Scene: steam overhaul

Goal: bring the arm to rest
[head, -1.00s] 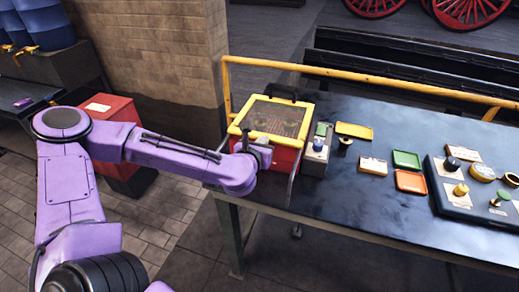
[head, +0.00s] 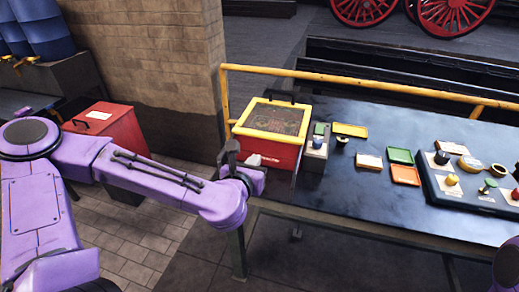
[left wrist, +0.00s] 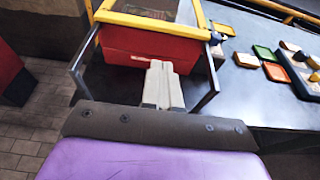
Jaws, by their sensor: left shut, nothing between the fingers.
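My left arm comes in from the left in the head view. Its gripper (head: 252,160) is at the table's front left edge, in front of a red box with a yellow-framed lid (head: 271,119). In the left wrist view the pale fingers of my left gripper (left wrist: 160,68) are together with nothing between them. They point at the red front of the box (left wrist: 150,48), which has metal bars at both sides. A purple part of my right arm (head: 507,265) shows at the right edge of the head view; its gripper is out of view.
The dark table (head: 340,195) holds a grey box (head: 315,146), green (head: 400,155) and orange (head: 405,175) trays, and a dark panel (head: 470,192) with knobs. A yellow rail (head: 390,87) runs behind. A red bin (head: 110,128) stands left by a brick pillar (head: 165,70).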

